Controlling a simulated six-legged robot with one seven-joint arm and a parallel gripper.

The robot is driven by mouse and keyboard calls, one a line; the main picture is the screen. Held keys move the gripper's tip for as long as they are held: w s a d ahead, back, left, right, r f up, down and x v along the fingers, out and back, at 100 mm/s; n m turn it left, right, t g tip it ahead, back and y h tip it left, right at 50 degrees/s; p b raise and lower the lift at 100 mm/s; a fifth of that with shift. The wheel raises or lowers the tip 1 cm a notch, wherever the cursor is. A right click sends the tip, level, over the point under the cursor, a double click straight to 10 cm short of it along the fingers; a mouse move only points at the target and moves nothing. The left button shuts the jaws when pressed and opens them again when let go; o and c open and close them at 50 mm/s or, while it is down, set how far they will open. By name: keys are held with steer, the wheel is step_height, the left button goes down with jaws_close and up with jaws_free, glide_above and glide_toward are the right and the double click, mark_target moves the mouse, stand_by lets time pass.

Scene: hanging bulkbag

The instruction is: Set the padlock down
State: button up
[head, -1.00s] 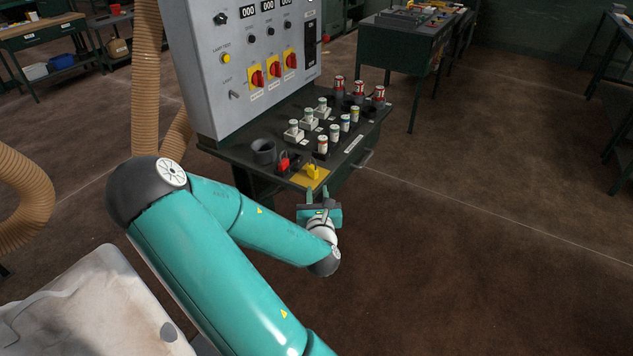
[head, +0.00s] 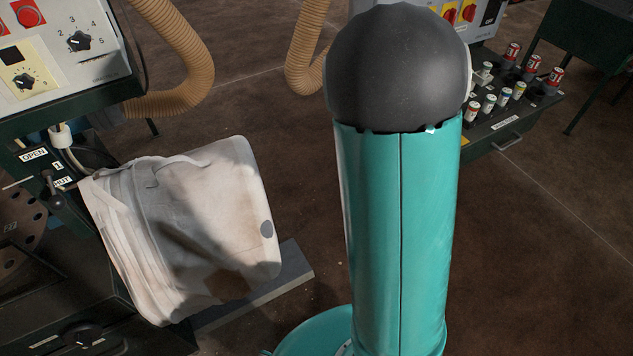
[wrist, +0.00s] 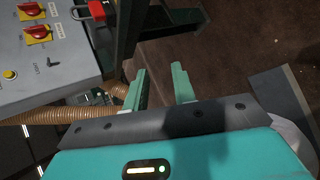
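A red padlock (wrist: 97,10) with a grey shackle shows at the top edge of the wrist view, beside the grey switch panel (wrist: 50,60). My gripper (wrist: 161,76) is open, its two teal fingers apart with nothing between them. The padlock is beyond the fingertips and up to the left, apart from them. The yellow padlock is not visible in either view now. In the head view my arm hides the gripper and the part of the shelf where the padlocks were.
A pale bulk bag (head: 195,225) hangs at left, below a control box (head: 65,50). Ribbed tan hoses (head: 175,75) hang behind it. Brown floor (head: 540,250) at right is clear.

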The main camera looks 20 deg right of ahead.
steer(key=w+a+r+m+y, duration=0.1)
steer(key=a+r+m+y, duration=0.2)
steer(key=a+r, duration=0.35)
steer(key=a+r+m+y, duration=0.3)
steer(key=a, duration=0.7)
steer(key=s+a+r+m+g+y, duration=0.1)
steer(key=s+a+r+m, duration=0.4)
steer(key=s+a+r, duration=0.6)
steer(key=s+g, duration=0.1)
steer(key=s, duration=0.1)
steer(key=shift+s+r+m+g+y, duration=0.2)
steer(key=shift+s+m+g+y, duration=0.1)
steer(key=shift+m+g+y, duration=0.1)
steer(key=shift+a, duration=0.1)
